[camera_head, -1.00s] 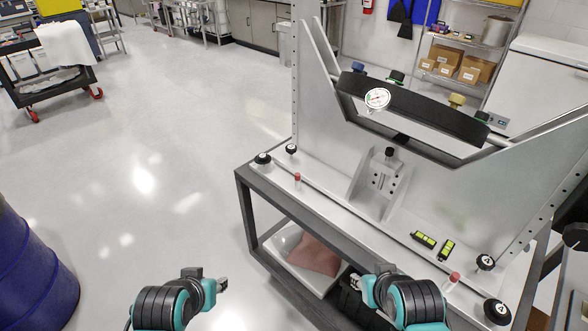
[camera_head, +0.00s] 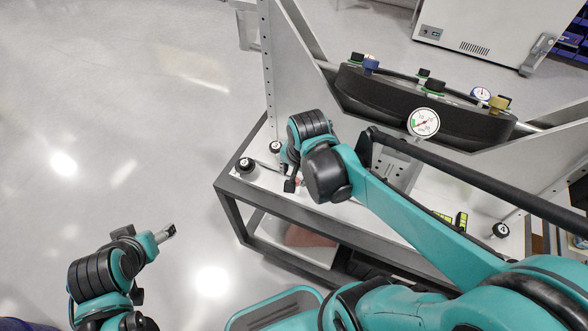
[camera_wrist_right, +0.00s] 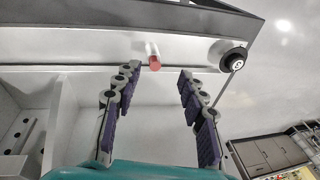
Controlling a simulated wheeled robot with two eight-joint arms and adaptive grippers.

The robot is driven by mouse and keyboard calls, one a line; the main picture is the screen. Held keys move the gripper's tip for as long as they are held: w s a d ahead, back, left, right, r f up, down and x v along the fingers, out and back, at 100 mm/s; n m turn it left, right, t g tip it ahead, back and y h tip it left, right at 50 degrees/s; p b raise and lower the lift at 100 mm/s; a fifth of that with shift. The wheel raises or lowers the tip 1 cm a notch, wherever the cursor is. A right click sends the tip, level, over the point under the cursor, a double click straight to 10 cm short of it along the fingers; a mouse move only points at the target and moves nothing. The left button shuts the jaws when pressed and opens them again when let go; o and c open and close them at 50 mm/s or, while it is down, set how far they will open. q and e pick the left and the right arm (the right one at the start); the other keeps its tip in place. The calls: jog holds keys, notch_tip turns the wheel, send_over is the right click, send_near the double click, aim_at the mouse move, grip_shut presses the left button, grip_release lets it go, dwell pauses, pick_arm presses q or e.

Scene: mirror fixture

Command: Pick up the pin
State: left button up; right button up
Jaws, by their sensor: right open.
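The pin (camera_wrist_right: 154,57) is a small red-and-white cylinder near the bench edge in the right wrist view. It appears just beyond the fingertips, in the gap between them, and not gripped. In the head view only a red sliver beside the gripper shows; the rest is hidden. My right gripper (camera_wrist_right: 160,74) is open and empty, with purple-padded fingers either side of the pin's line. In the head view it is over the bench's left front corner (camera_head: 290,184), partly hidden by its wrist. My left gripper (camera_head: 167,233) hangs over the floor at lower left, away from the bench.
A black knob (camera_wrist_right: 233,56) stands right of the pin, with a thin rod beside it. Two black knobs show at the bench's left end, one front (camera_head: 244,167). A black bar with gauges (camera_head: 423,122) spans the fixture. The floor at left is clear.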

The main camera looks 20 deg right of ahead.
aim_at(297, 178)
jog(key=w+m+g+p, duration=0.1)
jog(key=m, duration=0.1)
jog(key=w+d+m+g+p, duration=0.1)
jog(key=m+p, duration=0.1)
jog(key=m, duration=0.1)
jog(key=r+m+p, duration=0.1)
jog(key=m+p, duration=0.1)
jog(key=shift+w+d+g, duration=0.15)
jog(key=shift+w+g, duration=0.25)
jog(key=shift+f+m, duration=0.35)
jog(key=shift+m, duration=0.05)
jog(key=f+b, duration=0.1)
jog(key=f, duration=0.1)
jog(key=f+b, duration=0.1)
jog(key=f, duration=0.4)
jog(key=shift+w+d+f+b, duration=0.15)
jog(key=shift+d+f+b, duration=0.1)
jog(key=shift+f+b, duration=0.15)
pick_arm(q)
notch_tip(297, 178, up, 4)
jog(key=shift+f, duration=0.1)
pick_arm(e)
jog(key=shift+r, duration=0.1)
grip_shut()
